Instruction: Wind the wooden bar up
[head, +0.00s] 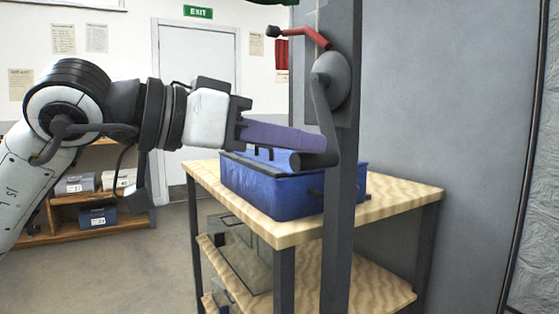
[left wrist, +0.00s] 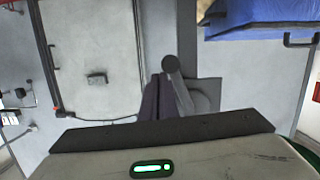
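A winch with a grey hub (head: 335,75) is fixed to a dark upright post (head: 341,230). Its crank arm hangs down to a dark round handle (head: 316,160). The crank also shows in the left wrist view (left wrist: 182,92). A red lever with a black knob (head: 303,38) sits above the hub. My left gripper's purple fingers (head: 310,142) reach over to the handle and overlap it in the head view; in the left wrist view the fingers (left wrist: 157,95) look close together beside the crank. Whether they grip it is unclear. The wooden bar is not in view. My right gripper is not in view.
A blue bin (head: 265,195) stands on a wooden-topped shelf trolley (head: 230,220) behind the post. A grey wall panel (head: 430,120) rises at the right. A low shelf with boxes (head: 95,200) stands at the back left. The floor between is clear.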

